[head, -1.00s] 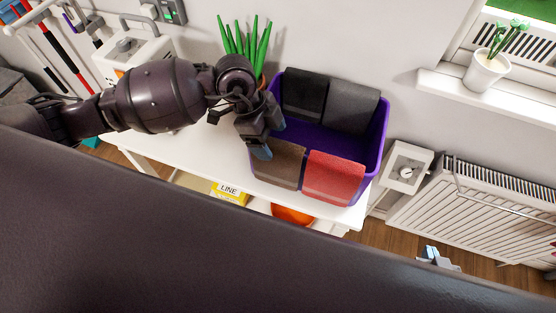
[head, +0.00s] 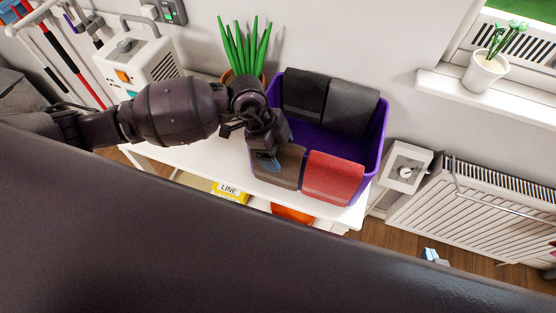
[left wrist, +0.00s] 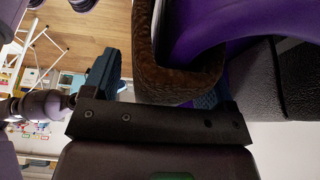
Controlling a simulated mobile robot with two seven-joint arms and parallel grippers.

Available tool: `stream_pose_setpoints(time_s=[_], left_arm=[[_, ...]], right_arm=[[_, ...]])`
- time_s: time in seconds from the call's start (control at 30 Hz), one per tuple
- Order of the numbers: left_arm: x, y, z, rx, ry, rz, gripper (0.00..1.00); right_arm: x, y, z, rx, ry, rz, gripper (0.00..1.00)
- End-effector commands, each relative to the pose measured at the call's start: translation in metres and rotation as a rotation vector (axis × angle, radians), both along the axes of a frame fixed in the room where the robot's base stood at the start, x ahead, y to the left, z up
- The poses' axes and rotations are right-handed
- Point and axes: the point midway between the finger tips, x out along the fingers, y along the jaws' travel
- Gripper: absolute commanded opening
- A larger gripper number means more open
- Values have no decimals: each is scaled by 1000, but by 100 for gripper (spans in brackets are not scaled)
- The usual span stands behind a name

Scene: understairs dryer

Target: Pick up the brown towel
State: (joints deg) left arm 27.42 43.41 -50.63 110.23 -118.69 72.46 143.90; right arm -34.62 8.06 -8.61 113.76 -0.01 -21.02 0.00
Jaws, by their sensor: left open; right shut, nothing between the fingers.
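The brown towel (head: 291,168) hangs over the front left rim of the purple bin (head: 373,152). My left gripper (head: 267,162) is open over this towel and hides part of it. In the left wrist view, the folded towel (left wrist: 178,82) drapes over the rim and lies between the two blue fingers of my left gripper (left wrist: 155,84). One finger is clear of the towel; the other is partly hidden behind it.
A red towel (head: 333,178) hangs close beside the brown one. Black (head: 304,92) and grey (head: 352,106) towels hang on the back rim. A potted plant (head: 243,50) stands behind my left arm. The bin stands on a white table (head: 208,155).

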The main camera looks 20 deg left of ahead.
Motion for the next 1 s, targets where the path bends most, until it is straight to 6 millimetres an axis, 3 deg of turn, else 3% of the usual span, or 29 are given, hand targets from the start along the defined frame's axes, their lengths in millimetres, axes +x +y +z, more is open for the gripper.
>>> stream_pose_setpoints(time_s=[0.4, 0.83, 1.0], left_arm=[[0, 0, -2, -1, 0, 0, 79], [0, 0, -2, 0, 1, 0, 14], [0, 0, -2, -1, 0, 0, 12]], right_arm=[[5, 0, 5, -1, -11, 4, 0], [-2, -1, 1, -2, 2, 0, 0], [-4, -1, 0, -2, 7, -1, 0]])
